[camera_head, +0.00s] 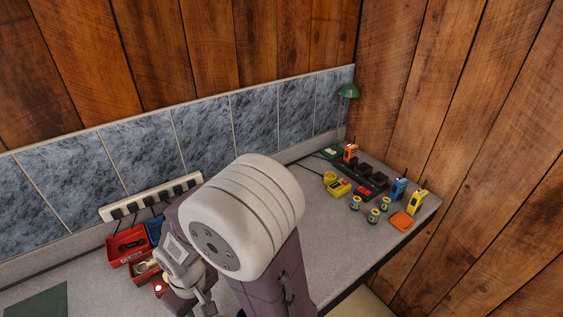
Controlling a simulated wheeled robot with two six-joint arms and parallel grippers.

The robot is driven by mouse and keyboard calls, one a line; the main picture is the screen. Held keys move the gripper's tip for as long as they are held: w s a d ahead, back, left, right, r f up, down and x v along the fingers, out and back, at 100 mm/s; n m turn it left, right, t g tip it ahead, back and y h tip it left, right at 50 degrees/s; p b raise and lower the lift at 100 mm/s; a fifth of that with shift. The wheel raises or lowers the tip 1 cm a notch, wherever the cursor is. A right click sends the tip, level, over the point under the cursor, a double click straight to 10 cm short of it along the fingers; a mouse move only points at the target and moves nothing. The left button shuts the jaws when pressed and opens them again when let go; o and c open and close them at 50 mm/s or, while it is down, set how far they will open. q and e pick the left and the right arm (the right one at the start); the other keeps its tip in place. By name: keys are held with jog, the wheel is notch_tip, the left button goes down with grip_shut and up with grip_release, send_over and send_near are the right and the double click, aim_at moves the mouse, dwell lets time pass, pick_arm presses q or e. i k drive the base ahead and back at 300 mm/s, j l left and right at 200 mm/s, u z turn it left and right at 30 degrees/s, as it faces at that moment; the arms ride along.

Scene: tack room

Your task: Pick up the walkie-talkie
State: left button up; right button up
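Three walkie-talkies stand at the right end of the grey counter: an orange one (350,153) at the back by a black charger strip, a blue one (399,188), and a yellow one (416,203) near the right end. One of my arms, which looks like the left, fills the middle foreground, well left of them. Its wrist is low over the counter, and only a small part of what looks like its gripper (203,304) shows near the bottom edge. I cannot tell whether it is open. My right gripper is not in view.
The black charger strip (368,181), several small blue-and-yellow cylinders (373,216) and an orange flat item (402,221) crowd the right end. Red bins (127,245) and a power strip (150,197) are at left. Wood walls bound the counter.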

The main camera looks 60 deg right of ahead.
aim_at(418, 197)
jog(key=j+z, duration=0.1)
jog(key=z, duration=0.3)
jog(key=j+z, duration=0.1)
jog(key=z, duration=0.75)
jog(key=j+z, duration=0.15)
jog(key=z, duration=0.3)
jog(key=k+z, duration=0.1)
jog(key=z, duration=0.3)
jog(key=j+z, duration=0.1)
jog(key=z, duration=0.35)
jog(key=l+z, duration=0.1)
jog(key=z, duration=0.55)
jog(key=i, duration=0.35)
